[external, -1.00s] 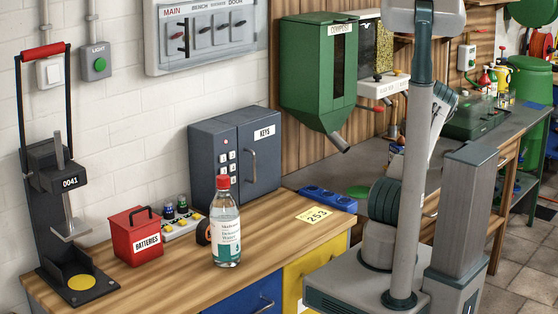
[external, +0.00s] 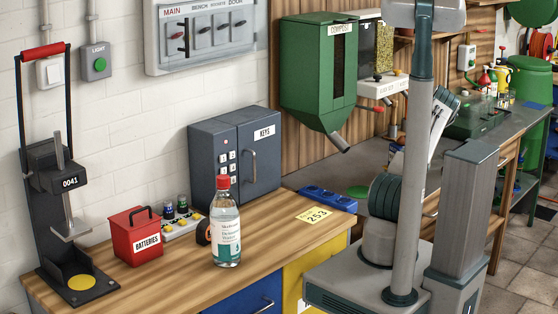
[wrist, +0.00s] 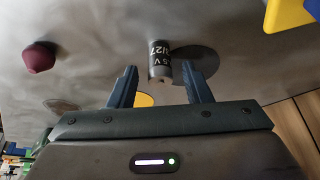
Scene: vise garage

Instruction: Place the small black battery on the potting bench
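In the wrist view, a small dark cylinder (wrist: 160,62) with white lettering, apparently the battery, stands or lies on a grey surface (wrist: 90,25). My gripper (wrist: 159,67) is open, its two fingers on either side of the cylinder with a gap showing on both sides. In the external view my gripper is hidden behind my arm and column. A grey-topped bench (external: 350,160), which may be the potting bench, stands under the green compost hopper (external: 318,75), partly hidden by my arm.
A red knob-like object (wrist: 40,57) and a yellow object (wrist: 288,14) are near the cylinder. In the external view, the wooden cabinet top (external: 190,280) holds a bottle (external: 225,235), a red batteries box (external: 136,236) and a charger (external: 183,224) with small cells.

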